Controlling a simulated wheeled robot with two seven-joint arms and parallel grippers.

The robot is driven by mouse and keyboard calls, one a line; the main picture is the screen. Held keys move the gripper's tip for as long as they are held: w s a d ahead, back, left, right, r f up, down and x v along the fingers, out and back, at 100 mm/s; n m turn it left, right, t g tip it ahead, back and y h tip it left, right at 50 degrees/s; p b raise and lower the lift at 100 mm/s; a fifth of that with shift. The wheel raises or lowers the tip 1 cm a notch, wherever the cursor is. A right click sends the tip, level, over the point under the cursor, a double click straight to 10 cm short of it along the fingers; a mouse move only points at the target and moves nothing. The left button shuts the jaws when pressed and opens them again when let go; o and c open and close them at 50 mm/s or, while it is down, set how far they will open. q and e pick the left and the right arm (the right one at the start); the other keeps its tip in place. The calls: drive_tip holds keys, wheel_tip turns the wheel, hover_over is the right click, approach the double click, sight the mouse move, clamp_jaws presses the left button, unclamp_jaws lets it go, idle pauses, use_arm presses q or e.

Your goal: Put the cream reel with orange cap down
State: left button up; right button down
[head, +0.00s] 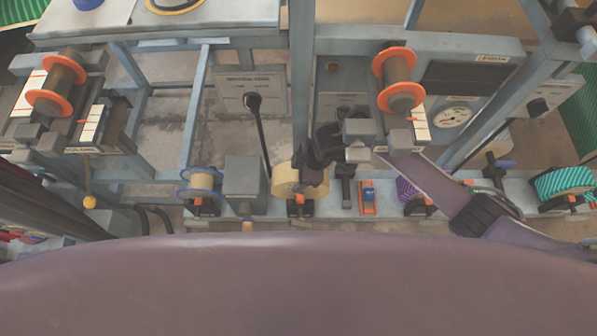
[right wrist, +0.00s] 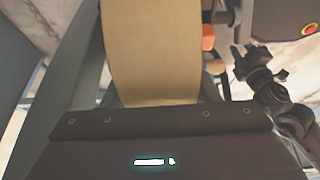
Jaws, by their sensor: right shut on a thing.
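The cream reel (head: 284,178) is at the low rail in the middle of the head view, over a dark holder (head: 301,209) with an orange part. I cannot tell whether its weight rests on that holder. My right gripper (head: 314,170) is shut on the reel from its right and upper side, hiding part of it. In the right wrist view the reel's cream band (right wrist: 155,55) fills the upper middle, with an orange piece (right wrist: 208,38) just to its right. The fingertips are hidden there. My left gripper is not in view.
On the same rail stand a blue-flanged reel (head: 201,181) and a grey box (head: 244,183) to the left, and a purple reel (head: 406,190) and a teal striped reel (head: 564,181) to the right. Orange-flanged reels (head: 57,85) (head: 395,76) sit on stations behind. A black lever (head: 262,130) rises near the gripper.

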drive_tip(key=shift+w, duration=0.1)
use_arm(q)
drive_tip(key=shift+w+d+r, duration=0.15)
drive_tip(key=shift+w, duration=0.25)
use_arm(e)
drive_tip(key=shift+f, duration=0.3)
drive_tip(key=c, duration=0.5)
unclamp_jaws()
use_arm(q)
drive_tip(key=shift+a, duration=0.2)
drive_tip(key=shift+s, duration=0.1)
use_arm(e)
wheel_tip(320, 180, up, 2)
drive_tip(key=shift+d+p, duration=0.15)
drive_tip(key=shift+p, duration=0.2)
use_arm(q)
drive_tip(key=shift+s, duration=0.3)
use_arm(e)
drive_tip(key=d, duration=1.2)
drive_tip(key=shift+d+r, duration=0.1)
